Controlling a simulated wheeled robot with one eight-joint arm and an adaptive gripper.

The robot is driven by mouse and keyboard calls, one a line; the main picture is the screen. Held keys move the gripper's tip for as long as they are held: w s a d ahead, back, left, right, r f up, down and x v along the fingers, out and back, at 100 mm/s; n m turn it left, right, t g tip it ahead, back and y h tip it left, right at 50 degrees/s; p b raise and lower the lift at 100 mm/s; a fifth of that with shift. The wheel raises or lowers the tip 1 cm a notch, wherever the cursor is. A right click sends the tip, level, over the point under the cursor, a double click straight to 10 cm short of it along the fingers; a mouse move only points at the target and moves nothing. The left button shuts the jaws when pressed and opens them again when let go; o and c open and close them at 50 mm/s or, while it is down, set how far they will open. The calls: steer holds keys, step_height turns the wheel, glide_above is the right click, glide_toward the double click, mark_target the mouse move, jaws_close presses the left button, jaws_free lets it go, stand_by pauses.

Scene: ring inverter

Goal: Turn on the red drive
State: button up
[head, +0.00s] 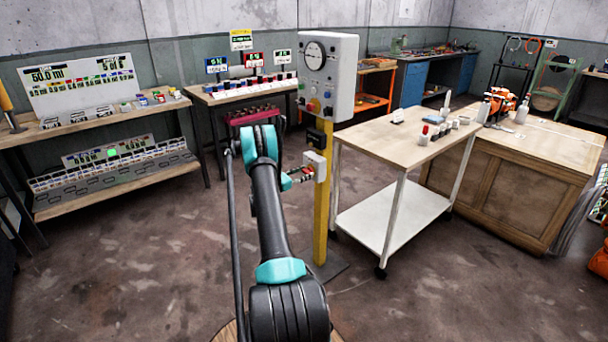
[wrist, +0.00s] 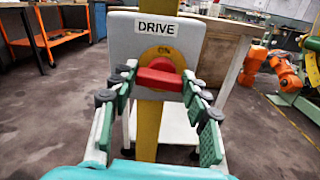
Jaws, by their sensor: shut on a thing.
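The red drive switch handle (wrist: 158,76) sits on a yellow disc on a pale box (wrist: 122,38) labelled DRIVE. The word ON shows above the handle. The handle lies roughly sideways in the wrist view. My gripper (wrist: 160,80) has one finger on each side of the handle and is shut on it. In the head view, my gripper (head: 300,175) reaches the small pale switch box (head: 316,163) on the yellow post (head: 321,225). The handle is mostly hidden there by my gripper.
A grey control box (head: 340,78) with a dial and buttons stands above on the same post. A wheeled table (head: 395,135) stands close to the right of the post. Shelves (head: 110,185) line the left wall. The floor left of my arm is open.

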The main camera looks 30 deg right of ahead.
steer(key=m, duration=0.4)
steer(key=shift+s, duration=0.1)
steer(key=m, duration=0.4)
steer(key=shift+s+m, duration=0.1)
steer(key=shift+m, duration=0.3)
steer(key=m, duration=0.4)
steer(key=shift+s, duration=0.1)
steer(key=shift+f+m, duration=0.1)
steer(key=shift+m, duration=2)
steer(key=o, duration=1.2)
steer(key=shift+c, duration=0.2)
steer(key=s+a, duration=0.1)
steer(key=a, duration=1.1)
